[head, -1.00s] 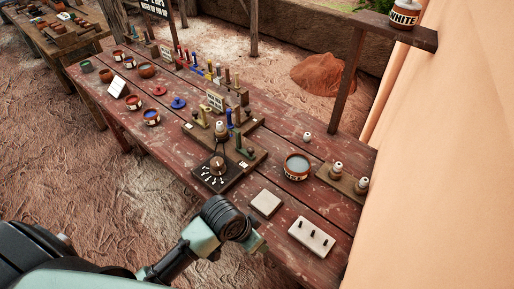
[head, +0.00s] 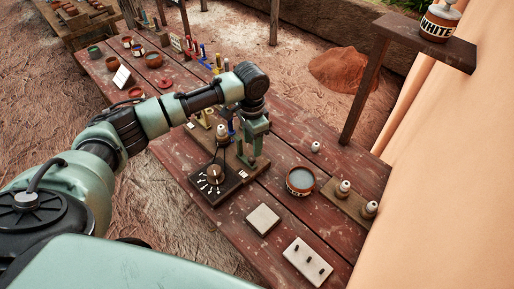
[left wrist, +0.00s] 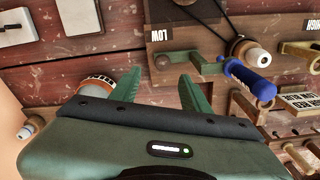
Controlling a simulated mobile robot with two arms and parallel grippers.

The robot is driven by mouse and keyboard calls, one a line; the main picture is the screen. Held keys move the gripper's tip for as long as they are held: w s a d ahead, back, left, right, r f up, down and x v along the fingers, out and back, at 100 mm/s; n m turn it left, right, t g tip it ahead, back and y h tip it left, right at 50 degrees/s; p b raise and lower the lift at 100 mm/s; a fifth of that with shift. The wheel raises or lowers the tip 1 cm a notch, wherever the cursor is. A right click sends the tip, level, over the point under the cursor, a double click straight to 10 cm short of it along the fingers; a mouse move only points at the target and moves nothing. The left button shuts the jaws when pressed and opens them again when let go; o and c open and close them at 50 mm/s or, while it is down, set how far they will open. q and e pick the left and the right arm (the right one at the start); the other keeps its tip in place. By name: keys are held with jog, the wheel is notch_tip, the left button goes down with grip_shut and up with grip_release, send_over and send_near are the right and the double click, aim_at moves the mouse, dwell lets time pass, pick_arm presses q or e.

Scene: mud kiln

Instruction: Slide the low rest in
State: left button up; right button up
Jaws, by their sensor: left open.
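The low rest (left wrist: 192,66) is an olive-green bar with a round end, beside the "LOW" label on a wooden board (left wrist: 160,36) in the left wrist view. A blue cylinder (left wrist: 250,78) lies against its right end in that picture. In the head view my left arm hides most of the rest. My left gripper (left wrist: 160,78) is open and empty. Its fingertips show just below the rest's round end in the left wrist view; I cannot tell the height gap. In the head view the gripper (head: 252,158) points down over the board's right part. My right gripper is not in view.
A dark dial board (head: 215,184) stands at the near side. A water bowl (head: 300,181), a pale tile (head: 263,219) and a pegged white block (head: 307,261) lie to the right. A shelf post (head: 365,90) rises at the back right.

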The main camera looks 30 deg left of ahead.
aim_at(252, 158)
pick_arm(q)
jog(key=shift+a+r, duration=0.3)
jog(key=shift+s+f, duration=0.1)
jog(key=shift+f, duration=0.15)
notch_tip(252, 158, down, 2)
jog(key=shift+s+f+p, duration=0.1)
jog(key=shift+f+p, duration=0.15)
jog(key=shift+p, duration=0.25)
notch_tip(252, 158, down, 4)
jog(key=shift+r+p, duration=0.2)
jog(key=shift+p, duration=0.1)
jog(key=shift+f, duration=0.45)
grip_shut()
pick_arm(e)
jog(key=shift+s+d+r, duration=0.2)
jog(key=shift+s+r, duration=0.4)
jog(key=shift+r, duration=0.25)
pick_arm(q)
jog(key=shift+w, duration=0.2)
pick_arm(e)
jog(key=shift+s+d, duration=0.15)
